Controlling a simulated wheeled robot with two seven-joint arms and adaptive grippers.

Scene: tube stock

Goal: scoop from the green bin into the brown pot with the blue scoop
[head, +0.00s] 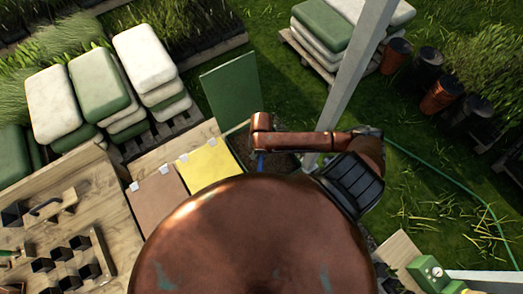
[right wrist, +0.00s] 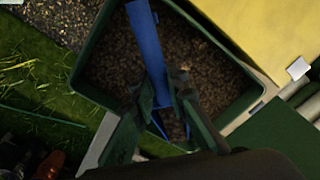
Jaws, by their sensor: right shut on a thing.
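In the right wrist view the green bin (right wrist: 88,72) is filled with brown granular material. My right gripper (right wrist: 160,98) is over the bin, its two dark fingers shut on the blue scoop (right wrist: 146,42). The scoop lies across the bin opening, and part of it is hidden between the fingers. In the head view only a sliver of the blue scoop (head: 260,162) shows below my copper arm, and the bin is mostly hidden. A brown pot (right wrist: 48,165) shows partly at the lower left of the wrist view; I cannot tell if it is the task's pot. My left gripper is out of view.
A yellow sheet (head: 208,168) and a brown sheet (head: 160,198) lie beside the bin on the wooden table. Small black pots (head: 78,243) stand at left. A grey post (head: 352,80) rises behind my arm. Stacked sacks (head: 98,85) stand on a pallet.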

